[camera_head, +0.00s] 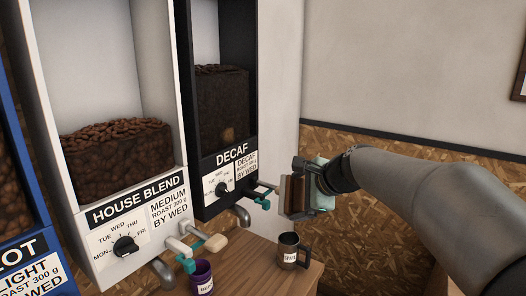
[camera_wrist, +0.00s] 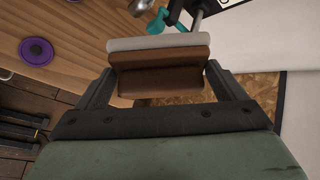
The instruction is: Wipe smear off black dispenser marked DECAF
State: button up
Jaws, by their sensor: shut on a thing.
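The black DECAF dispenser (camera_head: 221,165) stands right of the white one, with dark beans behind its clear front. A small dark brown spot, perhaps the smear, shows on that front (camera_head: 227,133). My gripper (camera_head: 300,187) is to the right of the dispenser's lower part, apart from its front. It is shut on a brown block with a pale grey pad (camera_wrist: 158,44); the fingers (camera_wrist: 160,78) grip the block at both ends in the wrist view. The pad's wiping face is turned away from the wrist camera.
The white HOUSE BLEND dispenser (camera_head: 108,195) and a blue dispenser (camera_head: 22,238) stand to the left. Teal-tipped levers (camera_head: 262,203) and spouts stick out below. A dark mug (camera_head: 289,252) and purple cup (camera_head: 202,276) stand on the wooden counter (camera_head: 245,262). Open space lies right of the dispenser.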

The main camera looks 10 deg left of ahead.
jog(key=a+r+m+t+y+p, duration=0.2)
jog(key=a+r, duration=0.9)
jog(key=a, duration=0.3)
jog(key=shift+w+a+r+t, duration=0.2)
jog(key=shift+r+t, duration=0.1)
jog(key=shift+t, duration=0.1)
jog(key=shift+w+a+p, duration=0.3)
jog(key=shift+a+p, duration=0.25)
jog(key=shift+a, duration=0.25)
dwell(0.3)
jog(key=w, duration=0.2)
jog(key=w+d, duration=0.1)
jog(key=shift+w+d, duration=0.2)
jog(key=shift+w, duration=0.2)
jog(key=shift+s+y, duration=0.1)
jog(key=shift+y, duration=0.2)
jog(key=shift+s+a, duration=0.3)
jog(key=shift+s, duration=0.3)
jog(key=shift+s+a, duration=0.3)
jog(key=shift+s, duration=0.35)
jog(key=shift+s+a, duration=0.3)
jog(key=shift+s, duration=0.3)
